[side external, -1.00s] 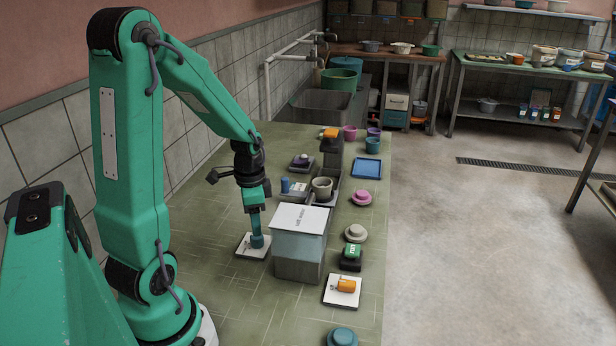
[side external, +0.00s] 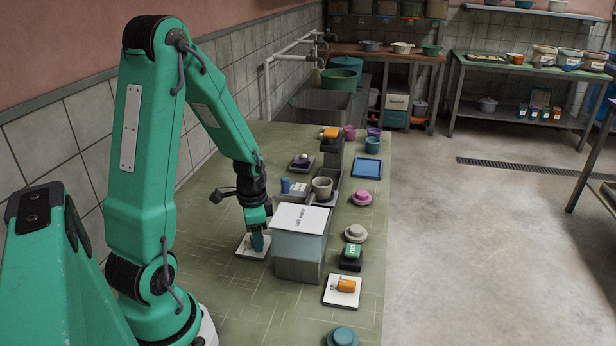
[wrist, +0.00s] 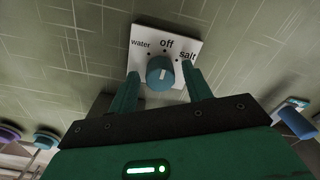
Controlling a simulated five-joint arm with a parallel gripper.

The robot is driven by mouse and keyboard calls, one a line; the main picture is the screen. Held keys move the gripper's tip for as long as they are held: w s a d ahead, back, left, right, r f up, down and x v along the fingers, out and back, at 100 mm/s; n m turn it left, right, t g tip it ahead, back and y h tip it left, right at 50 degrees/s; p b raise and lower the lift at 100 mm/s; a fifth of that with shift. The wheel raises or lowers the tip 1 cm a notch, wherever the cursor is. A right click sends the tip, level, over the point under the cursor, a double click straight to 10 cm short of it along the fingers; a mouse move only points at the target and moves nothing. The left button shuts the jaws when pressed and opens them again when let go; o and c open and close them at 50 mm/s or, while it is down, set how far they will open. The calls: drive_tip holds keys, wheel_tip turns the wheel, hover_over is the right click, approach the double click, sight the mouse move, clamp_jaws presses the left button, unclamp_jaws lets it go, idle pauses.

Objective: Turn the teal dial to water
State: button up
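The teal dial (wrist: 160,73) sits on a white plate (wrist: 143,32) marked water, off and salt from left to right in the wrist view. Its pale pointer mark points roughly at off. My gripper (wrist: 160,78) is open, with one finger on each side of the dial and a visible gap on both sides. In the side view the plate (side external: 243,252) lies on the green counter, and my gripper (side external: 257,240) is low over it. The fingers mostly hide the dial there.
A grey box (side external: 299,255) with a white labelled lid stands close to the right of the plate. A grey cup (side external: 322,187) stands behind. The counter left of the plate is clear.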

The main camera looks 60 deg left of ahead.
drive_tip(key=c, duration=0.8)
drive_tip(key=shift+n, duration=0.4)
drive_tip(key=n, duration=0.9)
drive_tip(key=shift+d, duration=0.1)
drive_tip(key=o, duration=1)
